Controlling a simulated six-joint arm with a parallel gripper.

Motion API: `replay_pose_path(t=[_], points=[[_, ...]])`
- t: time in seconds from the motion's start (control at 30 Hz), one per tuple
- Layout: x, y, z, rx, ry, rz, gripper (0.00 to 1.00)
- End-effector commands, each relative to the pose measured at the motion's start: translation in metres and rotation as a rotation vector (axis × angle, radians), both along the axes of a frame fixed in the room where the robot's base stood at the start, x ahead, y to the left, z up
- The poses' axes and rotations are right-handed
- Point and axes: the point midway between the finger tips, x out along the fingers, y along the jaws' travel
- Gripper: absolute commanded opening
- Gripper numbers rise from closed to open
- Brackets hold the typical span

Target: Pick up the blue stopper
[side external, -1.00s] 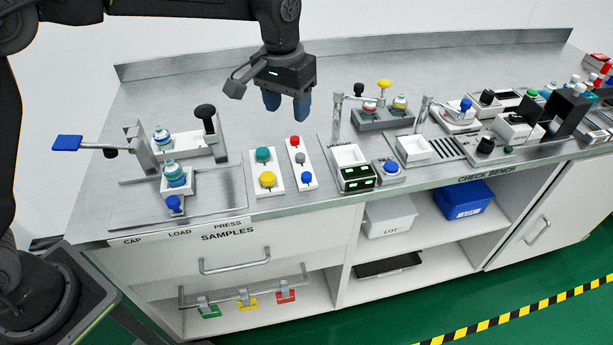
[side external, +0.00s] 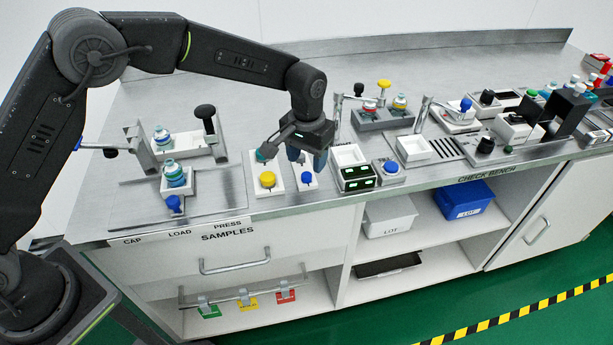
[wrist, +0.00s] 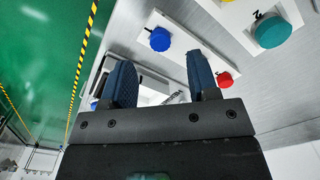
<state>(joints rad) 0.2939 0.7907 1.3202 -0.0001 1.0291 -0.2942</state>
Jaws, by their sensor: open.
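A small blue stopper (side external: 307,178) sits at the front end of a narrow white strip, and a round blue top (wrist: 160,39) on a white strip shows in the wrist view. My gripper (side external: 306,160) points down over this strip, just behind the blue stopper. In the wrist view my two dark blue fingers (wrist: 161,75) are apart with nothing held between them. The blue stopper lies beyond the fingertips, not between them. A red top (wrist: 224,79) on the same strip shows beside the right finger. The gripper hides the strip's rear part in the side view.
A white plate with a yellow knob (side external: 267,180) and a teal knob (wrist: 271,31) stands close to the left. A tray with green displays (side external: 357,178) and a blue button (side external: 391,167) stand to the right. Another blue knob (side external: 174,204) is at the left station.

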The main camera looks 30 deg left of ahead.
Motion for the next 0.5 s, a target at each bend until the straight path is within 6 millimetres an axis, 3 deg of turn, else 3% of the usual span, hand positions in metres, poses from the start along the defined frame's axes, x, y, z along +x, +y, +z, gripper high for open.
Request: replay_pose_path(t=[0.23, 0.5], points=[[-0.001, 0.001, -0.037, 0.001, 0.004, 0.0, 0.54], [-0.001, 0.001, -0.045, 0.0, -0.001, 0.001, 0.54]])
